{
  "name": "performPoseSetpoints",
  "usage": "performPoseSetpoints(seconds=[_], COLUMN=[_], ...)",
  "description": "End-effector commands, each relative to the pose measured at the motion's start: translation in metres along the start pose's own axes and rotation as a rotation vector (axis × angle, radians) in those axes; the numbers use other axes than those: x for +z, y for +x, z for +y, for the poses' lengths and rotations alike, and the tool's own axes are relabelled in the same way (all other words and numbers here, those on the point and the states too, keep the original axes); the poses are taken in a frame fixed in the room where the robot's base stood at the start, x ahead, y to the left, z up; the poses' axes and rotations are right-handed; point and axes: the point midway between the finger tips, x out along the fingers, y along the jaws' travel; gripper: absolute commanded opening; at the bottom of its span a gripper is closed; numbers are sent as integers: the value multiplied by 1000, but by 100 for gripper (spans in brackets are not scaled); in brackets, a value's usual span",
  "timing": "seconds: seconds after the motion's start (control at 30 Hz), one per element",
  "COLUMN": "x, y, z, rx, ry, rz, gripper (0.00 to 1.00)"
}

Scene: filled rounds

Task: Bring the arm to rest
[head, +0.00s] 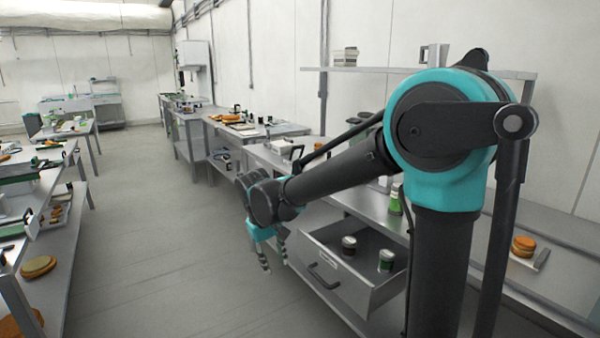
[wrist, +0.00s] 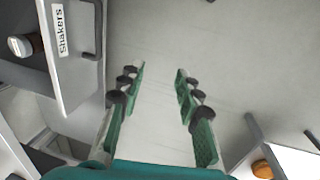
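My arm reaches out over the aisle from the right in the head view. My gripper (head: 273,262) hangs at its end, pointing down, left of an open drawer. In the wrist view my gripper (wrist: 160,85) has its two green fingers well apart, with only bare floor between them. It is empty and touches nothing that I can see.
The open drawer (head: 322,270) holds two small jars (head: 349,246) (head: 386,260); its label reads "Shakers" in the wrist view (wrist: 61,28). A green bottle (head: 395,199) stands behind it. A shelved table (head: 88,232) lines the left side. The aisle floor (head: 160,240) is clear.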

Motion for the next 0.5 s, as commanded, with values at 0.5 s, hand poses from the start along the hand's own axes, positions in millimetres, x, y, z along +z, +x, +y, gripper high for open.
performPoseSetpoints(seconds=[0.5], x=[38], y=[21], z=[47], rx=[-34], ry=[105], rz=[44], gripper=[34])
